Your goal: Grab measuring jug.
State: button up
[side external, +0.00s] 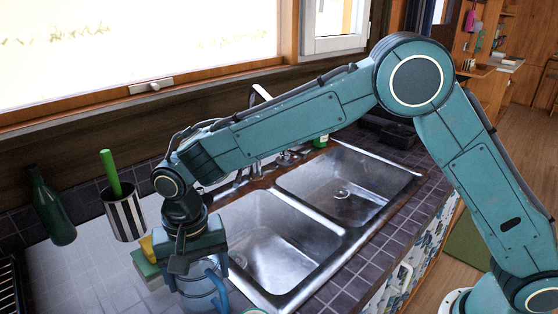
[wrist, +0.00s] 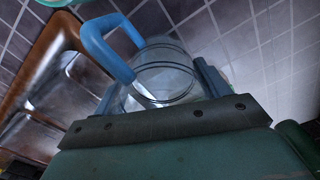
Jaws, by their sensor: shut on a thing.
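The measuring jug (side external: 203,291) is clear with a blue handle and stands at the lower middle of the side view, left of the sink. In the wrist view the jug (wrist: 166,75) sits between the fingers, its blue handle to the left. My gripper (side external: 200,280) points down over the jug and is shut on it, with a finger on either side. The gripper also shows in the wrist view (wrist: 165,95). The jug's base is cut off or hidden, so I cannot tell if it touches the counter.
A double steel sink (side external: 290,243) lies right of the jug. A sponge (side external: 147,262) with a yellow thing is just left of the gripper. A striped cup (side external: 123,217) with a green-handled tool and a dark green bottle (side external: 52,208) stand further left. The tiled counter (side external: 85,275) has free room.

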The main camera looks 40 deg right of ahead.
notch_tip(320, 180, up, 20)
dwell(0.6)
jog(key=shift+f, duration=0.1)
dwell(0.4)
